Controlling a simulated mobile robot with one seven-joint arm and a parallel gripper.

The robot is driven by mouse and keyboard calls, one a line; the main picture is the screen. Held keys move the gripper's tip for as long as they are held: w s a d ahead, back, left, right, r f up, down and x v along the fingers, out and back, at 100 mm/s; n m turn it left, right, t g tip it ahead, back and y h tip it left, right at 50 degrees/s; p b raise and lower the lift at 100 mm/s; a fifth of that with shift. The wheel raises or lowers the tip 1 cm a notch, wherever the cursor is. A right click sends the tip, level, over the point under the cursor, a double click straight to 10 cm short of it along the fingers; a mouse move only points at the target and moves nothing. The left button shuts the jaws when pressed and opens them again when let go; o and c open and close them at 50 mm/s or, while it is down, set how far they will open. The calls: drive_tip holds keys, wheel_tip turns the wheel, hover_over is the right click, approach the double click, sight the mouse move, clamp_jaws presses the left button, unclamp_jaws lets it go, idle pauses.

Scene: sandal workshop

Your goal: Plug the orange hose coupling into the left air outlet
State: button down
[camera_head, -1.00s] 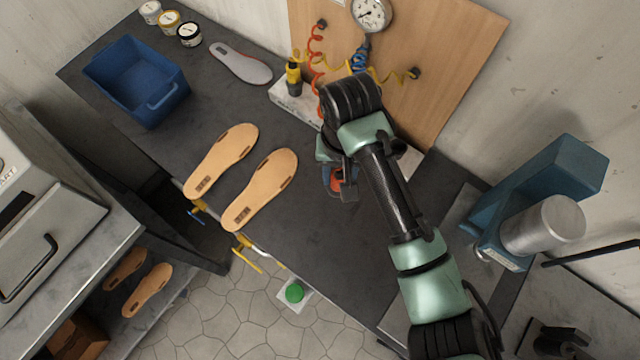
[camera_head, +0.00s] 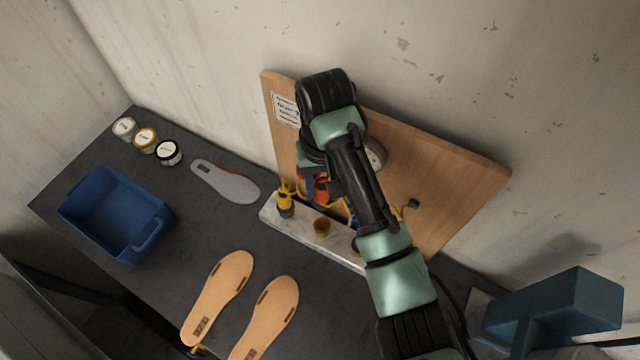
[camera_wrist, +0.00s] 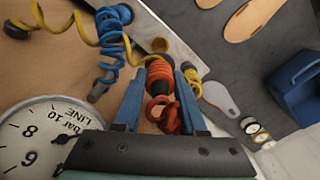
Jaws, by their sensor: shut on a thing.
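My gripper (camera_head: 318,187) is in front of the wooden board, above the pale block on the bench. Its blue fingers (camera_wrist: 161,100) are shut on the orange hose coupling (camera_wrist: 162,74), with an orange coil behind it. The coupling shows only partly in the head view (camera_head: 323,194), beside my wrist. A round brass outlet (camera_head: 321,227) is open on the block; it also shows in the wrist view (camera_wrist: 160,45), beyond the coupling and apart from it. A yellow coupling (camera_head: 285,205) stands at the block's left end. My arm hides the block's right part.
A pressure gauge (camera_wrist: 35,135) and a blue coiled hose (camera_wrist: 112,45) on the wooden board (camera_head: 450,185) are close to my gripper. A yellow hose (camera_wrist: 65,38) crosses there. A grey insole (camera_head: 226,182), two tan soles (camera_head: 218,295) and a blue bin (camera_head: 112,215) lie left.

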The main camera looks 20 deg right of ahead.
sight(323, 206)
wheel_tip(323, 206, down, 6)
drive_tip(key=b, duration=0.5)
drive_tip(key=shift+r, duration=0.15)
drive_tip(key=shift+f+b, duration=0.6)
drive_tip(key=shift+f, duration=0.55)
drive_tip(key=shift+p, duration=0.8)
drive_tip(key=shift+f+b, duration=1.05)
drive_tip(key=shift+f, duration=1)
idle(0.5)
drive_tip(key=shift+c, duration=2)
unclamp_jaws()
